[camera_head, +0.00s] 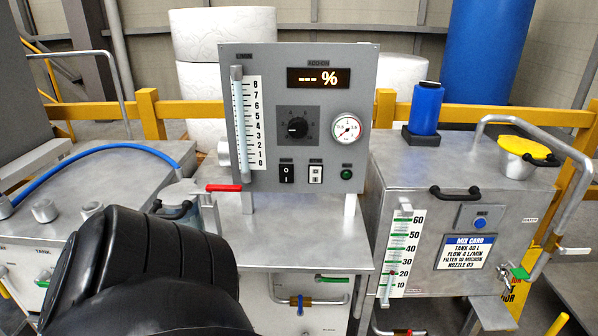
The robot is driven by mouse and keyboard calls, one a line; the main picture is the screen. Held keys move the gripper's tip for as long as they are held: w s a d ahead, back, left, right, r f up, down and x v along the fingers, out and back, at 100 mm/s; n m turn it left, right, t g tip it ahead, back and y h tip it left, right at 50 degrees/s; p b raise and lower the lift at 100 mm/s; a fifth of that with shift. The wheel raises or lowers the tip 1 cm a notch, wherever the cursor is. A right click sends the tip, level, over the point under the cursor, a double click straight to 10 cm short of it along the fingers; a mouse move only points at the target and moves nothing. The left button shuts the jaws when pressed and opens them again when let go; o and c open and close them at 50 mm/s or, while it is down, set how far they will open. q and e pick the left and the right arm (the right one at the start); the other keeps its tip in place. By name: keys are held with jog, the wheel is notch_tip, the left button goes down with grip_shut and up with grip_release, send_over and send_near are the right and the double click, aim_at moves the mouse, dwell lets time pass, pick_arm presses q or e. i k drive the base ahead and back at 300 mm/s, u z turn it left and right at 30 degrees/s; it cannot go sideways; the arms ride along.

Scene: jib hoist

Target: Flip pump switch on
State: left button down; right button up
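A grey control panel (347,100) stands upright on a metal cabinet in the middle of the head view. On its lower part is a black rocker switch (286,173) with I and O marks. Beside it is a white switch (316,174) and a round green light or button (346,174). The small labels above them are too small to read, so I cannot tell which one is named pump. I cannot tell which way the black rocker is pressed. A black link of my arm fills the lower left. Neither gripper shows.
The panel has a dial knob (297,127), a gauge (347,129), a display (318,78) and a level scale (248,122). A red-handled valve (223,188) sticks out at its lower left. A steel tank (390,160) with a blue bottle (425,110) stands right.

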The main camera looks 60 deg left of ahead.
aim_at(286, 171)
jog(key=u, duration=0.75)
jog(key=i, duration=0.8)
jog(key=u, duration=0.85)
